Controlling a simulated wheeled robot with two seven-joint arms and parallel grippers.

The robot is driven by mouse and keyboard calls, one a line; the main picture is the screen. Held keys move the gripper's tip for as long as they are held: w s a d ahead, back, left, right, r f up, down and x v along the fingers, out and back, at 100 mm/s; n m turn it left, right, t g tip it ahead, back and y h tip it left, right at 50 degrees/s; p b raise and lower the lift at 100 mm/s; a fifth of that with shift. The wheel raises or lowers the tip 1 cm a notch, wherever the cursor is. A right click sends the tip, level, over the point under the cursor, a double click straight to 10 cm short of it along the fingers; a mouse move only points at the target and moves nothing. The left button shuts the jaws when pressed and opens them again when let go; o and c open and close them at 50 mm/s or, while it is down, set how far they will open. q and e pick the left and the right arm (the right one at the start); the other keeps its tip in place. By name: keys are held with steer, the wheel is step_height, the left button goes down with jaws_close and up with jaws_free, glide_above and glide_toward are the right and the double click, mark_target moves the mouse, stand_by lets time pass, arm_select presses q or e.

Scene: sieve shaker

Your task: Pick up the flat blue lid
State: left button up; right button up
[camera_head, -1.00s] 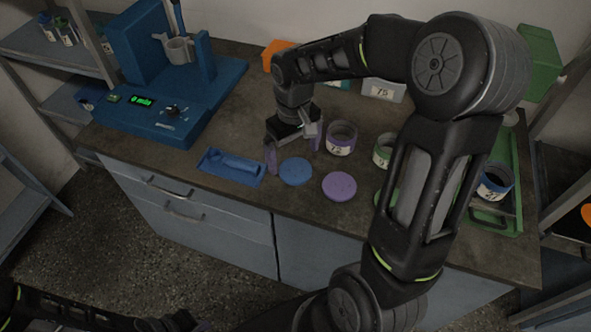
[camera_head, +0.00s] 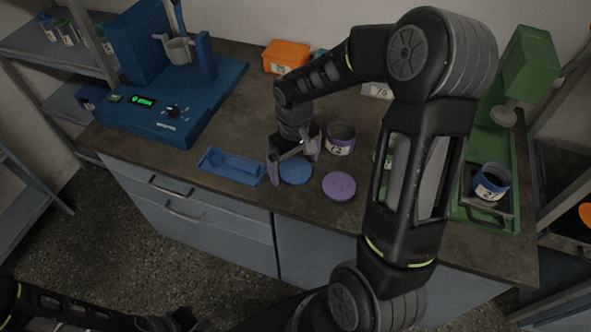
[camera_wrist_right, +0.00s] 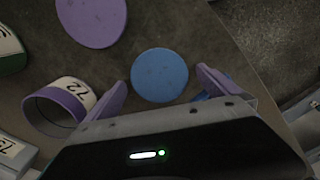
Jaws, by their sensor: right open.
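The flat blue lid (camera_head: 296,172) lies on the bench top near its front edge, and it also shows in the right wrist view (camera_wrist_right: 159,75). My right gripper (camera_head: 294,172) is open, with its purple fingers on either side of the blue lid. In the right wrist view the gripper (camera_wrist_right: 163,88) has the lid between and slightly beyond its fingertips, with gaps at both sides. I cannot tell the exact height of the fingertips above the bench. My left arm shows only in part at the bottom left; its gripper cannot be made out.
A purple lid (camera_head: 339,186) lies right of the blue one. A purple-banded jar (camera_head: 341,138) marked 72 stands close behind the right finger. A blue tray (camera_head: 231,166) lies to the left. A blue machine (camera_head: 170,95) stands back left, a green one (camera_head: 527,80) at right.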

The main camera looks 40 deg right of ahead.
steer(key=shift+c, duration=0.2)
steer(key=c, duration=1.4)
